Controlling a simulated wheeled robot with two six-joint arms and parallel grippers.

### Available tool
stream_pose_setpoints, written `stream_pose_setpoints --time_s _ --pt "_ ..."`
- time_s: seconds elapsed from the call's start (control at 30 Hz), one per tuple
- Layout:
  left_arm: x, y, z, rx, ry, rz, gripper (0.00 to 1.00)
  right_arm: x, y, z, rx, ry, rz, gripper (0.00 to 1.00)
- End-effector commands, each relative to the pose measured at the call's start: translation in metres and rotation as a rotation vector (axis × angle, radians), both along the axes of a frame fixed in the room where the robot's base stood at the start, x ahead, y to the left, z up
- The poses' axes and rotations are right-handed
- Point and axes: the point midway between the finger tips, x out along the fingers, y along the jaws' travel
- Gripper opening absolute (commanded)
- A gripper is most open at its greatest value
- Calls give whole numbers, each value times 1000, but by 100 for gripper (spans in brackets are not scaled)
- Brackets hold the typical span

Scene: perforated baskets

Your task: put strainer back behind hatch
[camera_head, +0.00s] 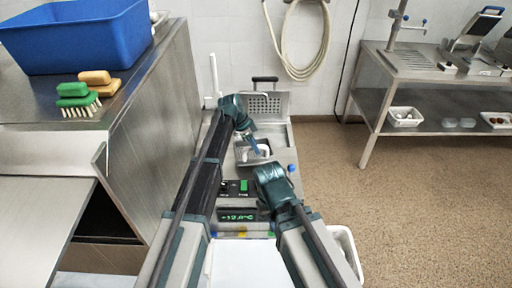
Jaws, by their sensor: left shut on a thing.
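My left arm reaches over a low steel unit (290,160), and its gripper (256,153) points down at a dark opening in the unit's top. It is shut on a small, pale, partly hidden piece (246,155), which looks like the strainer, at that opening. I cannot tell whether the piece is inside the opening or just above it. A perforated steel panel (268,105) stands upright at the unit's back and may be the raised hatch. My right arm's teal wrist (272,182) is in front of the opening on the right; its fingers are hidden.
A steel counter (150,80) on the left holds a blue bin (75,38) and brushes (78,98). The unit's front has a lit display (238,216). A steel table (425,65) with a lower shelf stands at the right. The brown floor between is clear.

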Motion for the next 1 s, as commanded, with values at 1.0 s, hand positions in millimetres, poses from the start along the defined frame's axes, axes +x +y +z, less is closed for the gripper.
stream_pose_setpoints --time_s 1.0 --pt "0 1 -31 -2 -1 0 0 0 0 -31 0 0 0 0"
